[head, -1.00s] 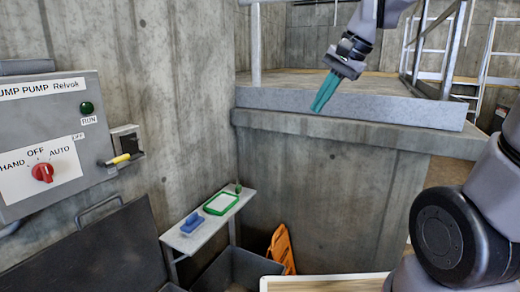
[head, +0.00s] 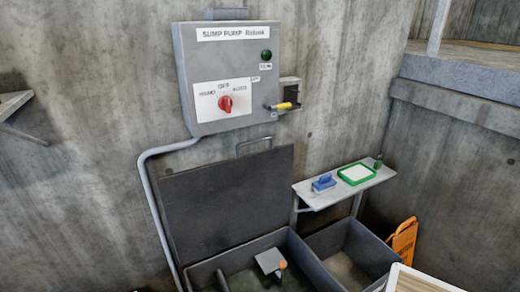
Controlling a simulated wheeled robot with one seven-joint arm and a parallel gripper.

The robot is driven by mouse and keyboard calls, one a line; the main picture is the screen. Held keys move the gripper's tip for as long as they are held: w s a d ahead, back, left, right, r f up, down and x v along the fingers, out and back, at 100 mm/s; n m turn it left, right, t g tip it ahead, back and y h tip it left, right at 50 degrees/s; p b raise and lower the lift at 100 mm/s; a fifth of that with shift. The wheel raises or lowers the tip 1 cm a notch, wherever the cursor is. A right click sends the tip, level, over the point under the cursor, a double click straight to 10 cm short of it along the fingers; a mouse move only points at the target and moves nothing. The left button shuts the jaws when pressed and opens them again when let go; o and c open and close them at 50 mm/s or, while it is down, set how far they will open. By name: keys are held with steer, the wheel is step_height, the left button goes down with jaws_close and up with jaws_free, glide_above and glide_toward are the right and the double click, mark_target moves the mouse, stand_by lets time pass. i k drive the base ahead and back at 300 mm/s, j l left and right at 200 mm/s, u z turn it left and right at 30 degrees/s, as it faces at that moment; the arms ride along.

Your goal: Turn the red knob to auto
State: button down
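The red knob (head: 225,104) sits on a white plate on the front of the grey sump pump control box (head: 222,75), mounted on the concrete wall at upper centre in the head view. The plate has HAND at left, OFF at top and AUTO at right. The knob looks roughly upright, toward OFF. My gripper is outside the current view, so its fingers cannot be seen.
Below are a dark raised lid (head: 222,205), open grey bins (head: 345,245), and a shelf (head: 345,187) with a blue brush and green-framed tray. An orange sign (head: 402,242) stands at right.

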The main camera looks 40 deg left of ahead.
mark_target(225, 103)
steer(key=k+u, duration=0.2)
steer(key=u, duration=0.15)
steer(key=k+u, duration=0.2)
steer(key=u, duration=1.05)
